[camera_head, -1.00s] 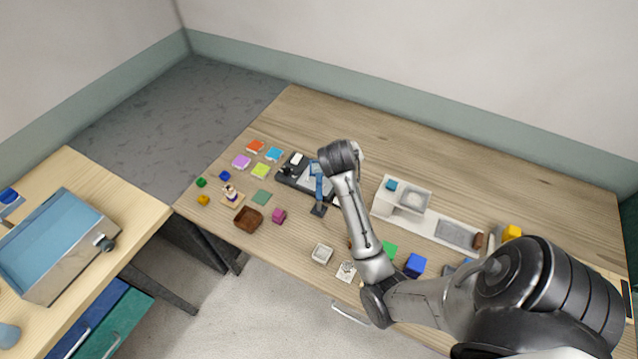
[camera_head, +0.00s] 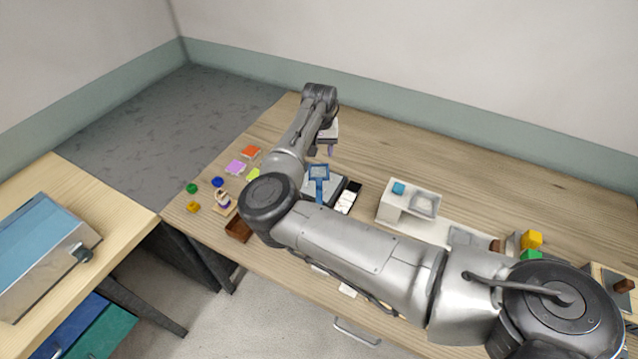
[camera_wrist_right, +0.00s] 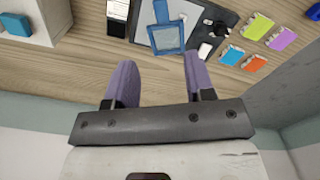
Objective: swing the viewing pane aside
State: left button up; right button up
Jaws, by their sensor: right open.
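The viewing pane (camera_head: 319,171) is a small blue-framed clear pane on a blue stem, over a dark-edged grey plate on the wooden table. In the right wrist view the blue-framed pane (camera_wrist_right: 167,38) lies ahead of the fingertips, near the middle. My right gripper (camera_head: 322,150) is above the table on the far side of the pane, apart from it. The right wrist view shows its two purple fingers (camera_wrist_right: 157,68) spread with nothing between them. My left gripper is in neither view.
White items in a dark tray (camera_head: 347,199) sit beside the plate. A white stand (camera_head: 391,212) with a blue block (camera_head: 398,188) is to the right. Coloured tiles (camera_head: 236,167) lie to the left. The table behind the pane is clear.

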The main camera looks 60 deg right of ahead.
aim_at(319, 181)
notch_tip(319, 181, down, 14)
jog(key=shift+a+r+p, duration=0.1)
jog(key=shift+r+p, duration=0.1)
jog(key=shift+p, duration=0.15)
dwell(0.4)
grip_shut()
dwell(0.3)
